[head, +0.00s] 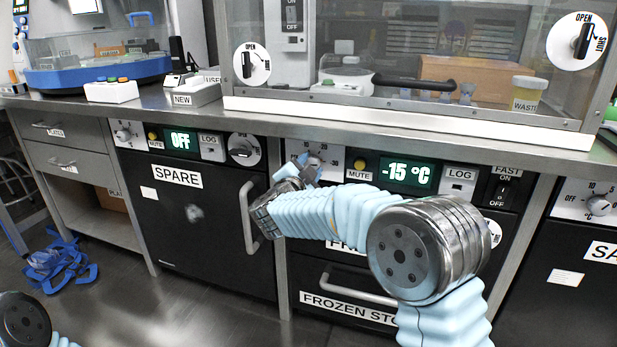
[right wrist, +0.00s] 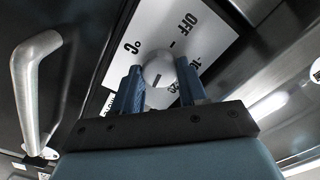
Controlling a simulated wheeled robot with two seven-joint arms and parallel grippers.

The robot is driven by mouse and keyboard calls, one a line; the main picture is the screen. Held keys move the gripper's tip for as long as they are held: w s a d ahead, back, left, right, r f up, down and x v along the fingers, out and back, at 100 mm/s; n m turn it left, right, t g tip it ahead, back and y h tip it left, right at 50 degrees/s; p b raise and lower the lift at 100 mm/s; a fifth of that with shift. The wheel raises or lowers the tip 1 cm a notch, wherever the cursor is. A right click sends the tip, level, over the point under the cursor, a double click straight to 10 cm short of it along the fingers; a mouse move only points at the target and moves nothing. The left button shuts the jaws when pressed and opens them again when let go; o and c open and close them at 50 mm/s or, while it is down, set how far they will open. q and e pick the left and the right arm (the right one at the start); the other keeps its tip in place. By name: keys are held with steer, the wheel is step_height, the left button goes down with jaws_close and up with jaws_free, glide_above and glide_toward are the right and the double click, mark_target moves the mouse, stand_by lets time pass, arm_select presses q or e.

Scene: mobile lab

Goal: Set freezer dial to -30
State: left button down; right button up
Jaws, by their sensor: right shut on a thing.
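The freezer's green display (head: 406,172) reads -15 °C. Its dial plate (head: 330,160) is left of the display, with the knob hidden behind my right gripper (head: 303,170) in the head view. In the right wrist view the round pale knob (right wrist: 159,68) sits between the two blue fingers of my right gripper (right wrist: 161,88), which is shut on it. The plate (right wrist: 200,35) shows OFF, -10 and part of a 20 mark. A short dark line shows on the knob. Only a joint of my left arm shows at the bottom left; its gripper is out of view.
A vertical handle (head: 248,210) of the SPARE unit (head: 175,177) stands left of my right wrist. The FROZEN STORE drawer handle (head: 355,291) is below my forearm. MUTE, LOG and FAST switches (head: 503,188) share the panel. The bench edge (head: 400,142) overhangs above.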

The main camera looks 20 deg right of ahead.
steer(key=shift+f+m+b, duration=0.15)
steer(key=shift+m+b, duration=0.55)
steer(key=shift+m, duration=0.3)
steer(key=o, duration=1.1)
steer(key=shift+c, duration=0.2)
steer(key=shift+s, duration=0.15)
steer(key=v, duration=1.3)
steer(key=shift+s+a, duration=0.25)
